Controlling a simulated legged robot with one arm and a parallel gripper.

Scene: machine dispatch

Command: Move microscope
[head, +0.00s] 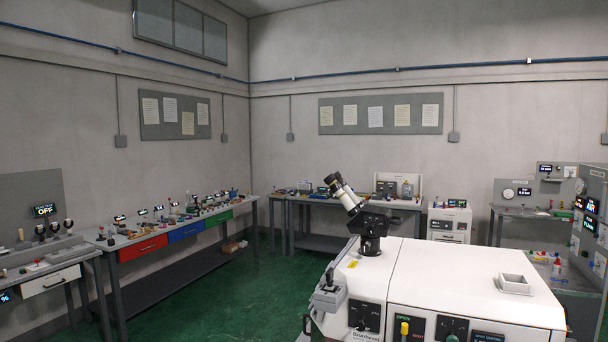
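The microscope (345,194) stands on top of the white machine (425,258) in the foreground. It has a white tube with black eyepieces tilted up to the left. Its black lower body (371,226) sits upright on the machine's left part. I cannot tell how it is fixed there. My gripper is not in view.
A small white tray (514,284) lies on top. Workbenches with drawers (142,247) line the walls. Green floor (215,305) is clear to the left.

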